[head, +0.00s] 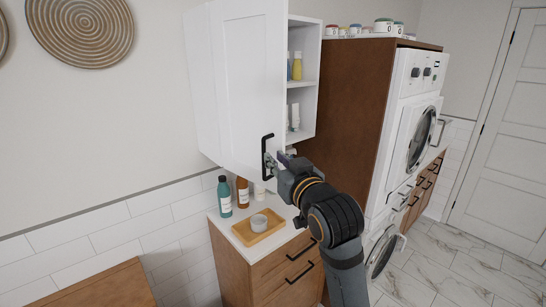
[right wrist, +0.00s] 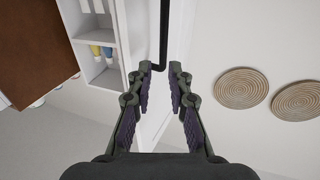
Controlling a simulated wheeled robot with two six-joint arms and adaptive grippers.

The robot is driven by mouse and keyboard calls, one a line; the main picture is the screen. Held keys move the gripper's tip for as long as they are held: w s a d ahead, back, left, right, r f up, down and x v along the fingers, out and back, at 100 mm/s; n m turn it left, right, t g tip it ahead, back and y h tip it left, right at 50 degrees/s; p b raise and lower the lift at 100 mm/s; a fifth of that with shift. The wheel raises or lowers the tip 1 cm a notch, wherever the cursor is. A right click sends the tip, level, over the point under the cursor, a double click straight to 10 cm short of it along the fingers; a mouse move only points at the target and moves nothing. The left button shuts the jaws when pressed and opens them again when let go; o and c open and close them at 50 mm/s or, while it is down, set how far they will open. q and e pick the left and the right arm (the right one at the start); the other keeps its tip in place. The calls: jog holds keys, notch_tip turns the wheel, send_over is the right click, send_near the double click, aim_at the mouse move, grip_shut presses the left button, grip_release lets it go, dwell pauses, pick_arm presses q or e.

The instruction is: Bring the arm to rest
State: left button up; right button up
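My right gripper (head: 277,161) is at the lower end of the black handle (head: 266,158) on the white wall cabinet's door (head: 240,85). In the right wrist view my right gripper (right wrist: 160,70) has its fingers apart, with the lower end of the handle (right wrist: 163,35) showing between or just beyond the fingertips. I cannot tell whether they touch it. The door stands open and bares the shelves (head: 302,83), with a yellow bottle and other small items. My left gripper is not in view.
Below the cabinet a counter (head: 231,234) holds a wooden tray (head: 246,238) with a cup, a teal bottle (head: 224,196) and an amber bottle (head: 242,192). A tall brown unit (head: 345,110) with white machines (head: 412,140) stands at right. The marble floor there is clear.

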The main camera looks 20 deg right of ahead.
jog(key=shift+w, duration=0.15)
jog(key=s+f+g, duration=0.3)
jog(key=f, duration=0.9)
jog(key=s+f+g, duration=0.3)
jog(key=f+g, duration=0.1)
jog(key=f, duration=0.8)
jog(key=s+d+f+n+g, duration=0.1)
jog(key=s+f+g, duration=0.7)
jog(key=s+f, duration=1.1)
notch_tip(320, 180, down, 23)
jog(key=d, duration=0.2)
jog(key=s+d+f+g, duration=0.1)
jog(key=s+f, duration=1.8)
jog(key=s, duration=0.1)
jog(key=shift+d+f+g+b, duration=0.35)
jog(key=shift+f+g+b, duration=0.05)
jog(key=shift+b, duration=0.05)
